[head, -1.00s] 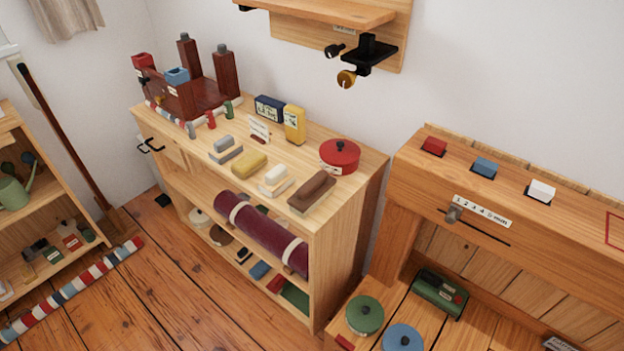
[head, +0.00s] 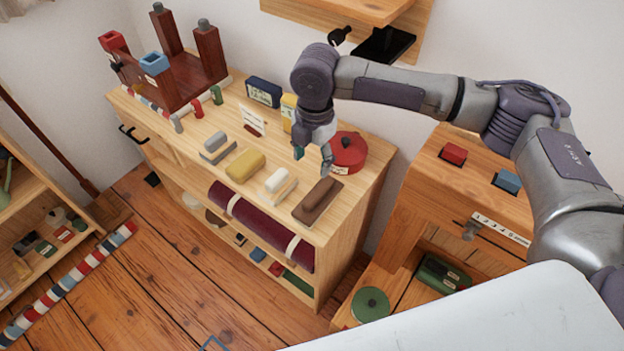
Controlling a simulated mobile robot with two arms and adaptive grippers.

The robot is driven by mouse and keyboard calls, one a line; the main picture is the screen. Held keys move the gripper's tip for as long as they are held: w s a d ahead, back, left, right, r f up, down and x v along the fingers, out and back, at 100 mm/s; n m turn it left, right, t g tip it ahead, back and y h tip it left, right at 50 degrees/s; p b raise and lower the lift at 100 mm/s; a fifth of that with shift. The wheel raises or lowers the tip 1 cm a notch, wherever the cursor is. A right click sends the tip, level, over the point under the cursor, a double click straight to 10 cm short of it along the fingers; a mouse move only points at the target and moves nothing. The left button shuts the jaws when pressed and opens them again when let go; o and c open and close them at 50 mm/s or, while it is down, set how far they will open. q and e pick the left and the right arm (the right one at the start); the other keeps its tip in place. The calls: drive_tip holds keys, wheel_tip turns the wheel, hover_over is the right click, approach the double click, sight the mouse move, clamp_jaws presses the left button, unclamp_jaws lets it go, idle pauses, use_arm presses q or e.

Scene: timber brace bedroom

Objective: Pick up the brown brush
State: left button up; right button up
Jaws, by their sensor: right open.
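The brown brush (head: 317,200) lies on top of the wooden shelf unit (head: 345,222), near its front right corner. It is a dark brown block shape on a flat base. My right gripper (head: 312,158) hangs above the shelf top, just behind the brush in the picture and in front of the red pot. Its fingers point down, apart and empty. The gripper does not appear to touch the brush. My left gripper does not show.
A red lidded pot (head: 347,152) stands close behind my right gripper. A white-topped block (head: 277,181), a yellow block (head: 245,165) and a grey block (head: 215,142) lie left of the brush. A yellow box (head: 288,110) is partly hidden by my arm.

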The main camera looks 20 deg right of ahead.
sight(319, 191)
drive_tip(key=f, duration=0.2)
drive_tip(key=d+f, duration=0.1)
drive_tip(key=f, duration=0.1)
drive_tip(key=shift+s+f+p, duration=0.1)
drive_tip(key=shift+s+p, duration=0.05)
drive_tip(key=shift+p, duration=0.25)
wheel_tip(319, 191, down, 2)
drive_tip(key=shift+f, duration=0.2)
drive_tip(key=shift+d+f+p, duration=0.1)
drive_tip(key=shift+f+p, duration=0.4)
drive_tip(key=shift+f, duration=0.45)
wheel_tip(319, 191, down, 3)
drive_tip(key=shift+d+r+p, duration=0.15)
drive_tip(key=shift+p, duration=0.15)
drive_tip(key=shift+f, duration=0.55)
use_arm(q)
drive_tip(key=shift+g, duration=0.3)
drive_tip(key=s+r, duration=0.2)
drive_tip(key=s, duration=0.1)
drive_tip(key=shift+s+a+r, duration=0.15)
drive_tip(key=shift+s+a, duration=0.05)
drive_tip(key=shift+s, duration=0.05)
use_arm(e)
clamp_jaws()
